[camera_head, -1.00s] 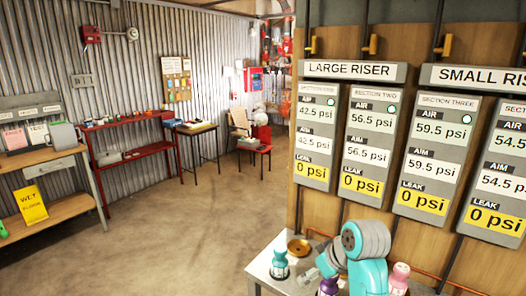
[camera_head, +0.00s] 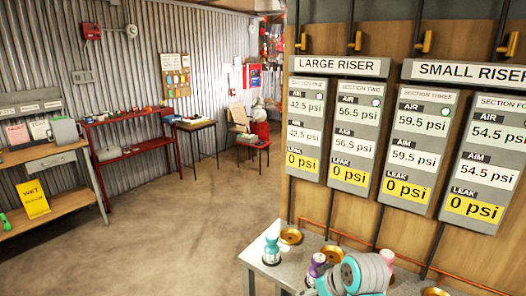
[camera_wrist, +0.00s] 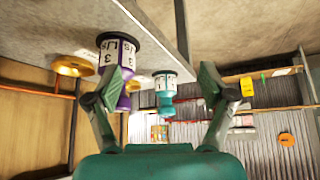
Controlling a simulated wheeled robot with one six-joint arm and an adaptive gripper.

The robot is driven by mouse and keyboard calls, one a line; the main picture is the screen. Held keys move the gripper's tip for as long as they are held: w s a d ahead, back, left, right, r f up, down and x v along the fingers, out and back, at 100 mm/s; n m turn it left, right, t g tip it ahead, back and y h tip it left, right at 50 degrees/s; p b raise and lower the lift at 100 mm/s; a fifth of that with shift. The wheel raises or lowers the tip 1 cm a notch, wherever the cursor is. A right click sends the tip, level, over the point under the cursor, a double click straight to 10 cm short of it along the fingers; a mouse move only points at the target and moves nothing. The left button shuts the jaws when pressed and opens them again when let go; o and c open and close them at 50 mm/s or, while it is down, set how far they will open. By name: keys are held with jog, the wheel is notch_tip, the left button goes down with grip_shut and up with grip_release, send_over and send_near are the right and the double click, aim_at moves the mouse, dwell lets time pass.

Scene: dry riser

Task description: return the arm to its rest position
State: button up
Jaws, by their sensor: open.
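My gripper (camera_wrist: 162,82) is open in the wrist view, its two fingers wide apart with nothing held between them. The wrist view is turned upside down. A purple piece (camera_wrist: 117,62) with a white label and dark base shows beside the left finger, partly overlapped by it. A teal piece (camera_wrist: 165,92) with a white label shows farther off, between the fingers. In the head view my arm (camera_head: 358,272) is folded low at the bottom edge, over the bench, and my gripper cannot be made out there.
The metal bench (camera_head: 262,262) carries the teal piece (camera_head: 271,250), the purple piece (camera_head: 316,268), a pink-topped piece (camera_head: 387,257) and brass discs (camera_head: 291,236). Gauge panels (camera_head: 357,135) hang on the wooden wall behind. The floor (camera_head: 170,240) at left is open.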

jog(key=s+f+m+t, duration=0.2)
jog(key=s+f, duration=0.8)
jog(key=f, duration=0.3)
jog(key=s+d+f+m+t+h, duration=0.1)
jog(key=s+f, duration=0.2)
jog(key=s, duration=0.3)
jog(key=s+d+f+m+t+h, duration=0.1)
jog(key=s+d+f+t, duration=0.1)
jog(key=s, duration=0.5)
jog(key=s+r+t, duration=0.1)
jog(key=s+r, duration=0.3)
jog(key=s, duration=0.5)
jog(key=s+d+r+m+t, duration=0.1)
jog(key=s+r, duration=0.4)
jog(key=s, duration=0.3)
jog(key=s+r+t+h, duration=0.1)
jog(key=s+r, duration=0.3)
jog(key=s, duration=0.5)
jog(key=shift+s+d+r+t, duration=0.25)
jog(key=shift+s+r+t, duration=0.1)
jog(key=shift+t, duration=0.15)
